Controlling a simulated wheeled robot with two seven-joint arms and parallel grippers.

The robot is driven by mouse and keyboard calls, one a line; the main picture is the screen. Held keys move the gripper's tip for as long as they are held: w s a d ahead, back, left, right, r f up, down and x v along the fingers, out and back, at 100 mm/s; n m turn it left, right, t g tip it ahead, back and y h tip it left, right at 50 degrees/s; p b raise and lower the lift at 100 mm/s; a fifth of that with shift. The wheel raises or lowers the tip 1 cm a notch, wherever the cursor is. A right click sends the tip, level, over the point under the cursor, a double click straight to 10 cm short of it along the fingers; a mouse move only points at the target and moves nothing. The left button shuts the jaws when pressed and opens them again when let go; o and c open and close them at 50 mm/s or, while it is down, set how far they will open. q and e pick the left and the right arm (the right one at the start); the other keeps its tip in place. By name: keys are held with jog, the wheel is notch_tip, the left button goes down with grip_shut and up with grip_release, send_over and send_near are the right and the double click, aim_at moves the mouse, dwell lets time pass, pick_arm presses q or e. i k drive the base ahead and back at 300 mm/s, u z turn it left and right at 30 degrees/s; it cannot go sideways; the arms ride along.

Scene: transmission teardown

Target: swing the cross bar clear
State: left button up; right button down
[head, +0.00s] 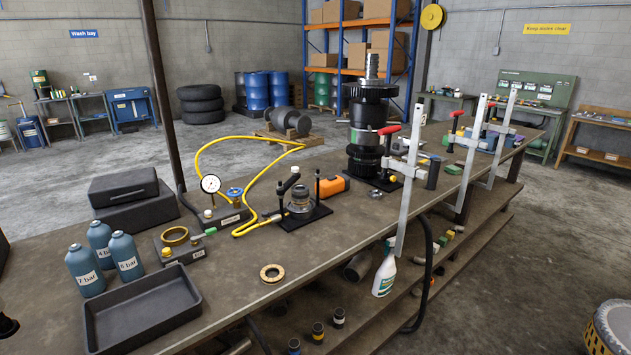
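A small black fixture (305,216) stands mid-bench with a round metal part (300,200) on it. Two upright posts stand at its sides. A short dark bar (289,184), which looks like the cross bar, sits slanted at the top of the left post. Whether it spans to the right post (317,186) is too small to tell. A yellow hose (205,150) runs to the fixture's left side. I make out neither gripper; a dark shape cut off at the lower left edge (6,326) cannot be identified.
A dial gauge (210,184) and blue-knobbed valve (234,193) stand left of the fixture. An orange case (333,187) and tall gear stack (366,125) stand right and behind. A brass ring (272,273) lies in front. Blue bottles (127,257) and an empty tray (140,318) are at left.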

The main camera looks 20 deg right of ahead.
aim_at(294, 177)
jog(key=k, duration=0.75)
jog(key=z, duration=0.5)
jog(key=i, duration=1.45)
jog(key=u, duration=0.65)
